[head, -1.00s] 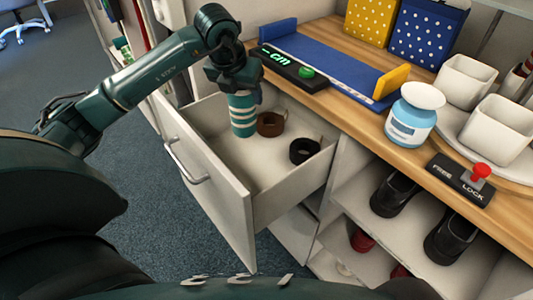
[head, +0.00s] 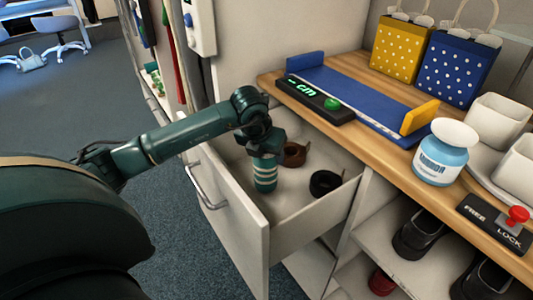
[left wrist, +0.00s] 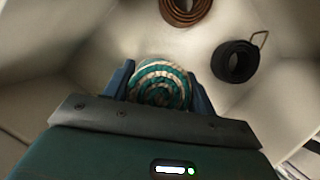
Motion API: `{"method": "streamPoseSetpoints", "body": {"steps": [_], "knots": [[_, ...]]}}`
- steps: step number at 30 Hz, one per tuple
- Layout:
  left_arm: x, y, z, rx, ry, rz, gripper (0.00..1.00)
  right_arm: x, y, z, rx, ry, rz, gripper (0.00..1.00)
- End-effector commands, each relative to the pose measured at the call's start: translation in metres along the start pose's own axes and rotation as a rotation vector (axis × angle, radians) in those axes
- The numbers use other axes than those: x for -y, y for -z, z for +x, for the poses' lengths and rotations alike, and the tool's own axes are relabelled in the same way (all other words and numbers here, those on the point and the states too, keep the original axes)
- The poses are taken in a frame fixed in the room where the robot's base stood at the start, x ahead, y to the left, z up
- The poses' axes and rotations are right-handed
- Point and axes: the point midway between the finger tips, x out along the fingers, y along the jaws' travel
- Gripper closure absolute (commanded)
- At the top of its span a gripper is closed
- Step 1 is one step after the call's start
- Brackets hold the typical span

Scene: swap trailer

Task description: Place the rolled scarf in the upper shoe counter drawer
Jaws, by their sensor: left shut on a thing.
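The rolled scarf (head: 265,176) is teal with pale stripes and stands upright inside the open upper drawer (head: 318,232) of the shoe counter. My left gripper (head: 264,158) is shut on its top from above. In the left wrist view the scarf's spiral end (left wrist: 160,85) shows between the two blue fingers. I cannot tell whether its lower end touches the drawer floor. My right gripper is in neither view.
A brown rolled belt (head: 294,154) and a black rolled belt (head: 325,183) lie in the drawer to the right of the scarf. The counter top holds a blue measuring board (head: 350,84), a blue-and-white jar (head: 440,160) and dotted bags (head: 400,48). Dark shoes (head: 418,235) stand on the shelf below.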

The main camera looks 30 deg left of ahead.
Motion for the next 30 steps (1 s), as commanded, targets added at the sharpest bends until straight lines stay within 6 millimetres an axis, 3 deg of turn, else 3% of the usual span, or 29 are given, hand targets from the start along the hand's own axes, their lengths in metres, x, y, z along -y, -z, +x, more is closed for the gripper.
{"method": "streamPoseSetpoints", "body": {"steps": [2, 3, 10, 20, 23, 30], "knots": [[0.000, 0.001, 0.003, 0.000, 0.000, 0.000, 0.69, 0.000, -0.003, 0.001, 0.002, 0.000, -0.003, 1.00], [0.000, 0.001, 0.002, 0.000, 0.000, 0.000, 0.42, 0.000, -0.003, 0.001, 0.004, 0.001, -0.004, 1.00], [0.000, 0.001, 0.002, -0.001, 0.000, 0.000, 0.23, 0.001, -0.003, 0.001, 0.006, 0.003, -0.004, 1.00], [0.000, -0.001, -0.004, 0.001, 0.000, 0.000, 0.22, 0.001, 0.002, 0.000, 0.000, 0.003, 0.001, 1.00], [-0.001, -0.002, -0.017, 0.003, -0.001, 0.000, 0.22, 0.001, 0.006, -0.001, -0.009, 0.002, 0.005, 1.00], [-0.001, -0.002, -0.069, 0.004, -0.001, 0.001, 0.22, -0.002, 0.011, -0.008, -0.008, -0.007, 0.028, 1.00]]}}
